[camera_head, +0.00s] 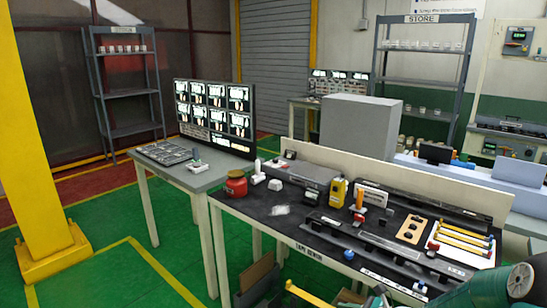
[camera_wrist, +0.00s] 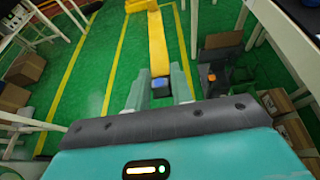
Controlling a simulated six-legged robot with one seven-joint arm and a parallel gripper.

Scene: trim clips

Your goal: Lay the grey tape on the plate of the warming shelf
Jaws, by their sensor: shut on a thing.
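In the wrist view, my gripper (camera_wrist: 160,90) has its two fingers close together around a small blue block (camera_wrist: 160,83). A long yellow piece (camera_wrist: 156,42) runs outward from this block, over the green floor. A yellow strip (camera_head: 305,295) also shows at the bottom edge of the head view, beside my teal arm parts; my fingertips are not visible there. I cannot pick out the grey tape with certainty. A grey unit with a dark top (camera_head: 510,135) stands at the far right; I cannot tell whether it is the warming shelf.
A grey table (camera_head: 205,175) stands to the left. A yellow pillar (camera_head: 35,140) is far left. Green floor in front is partly clear.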

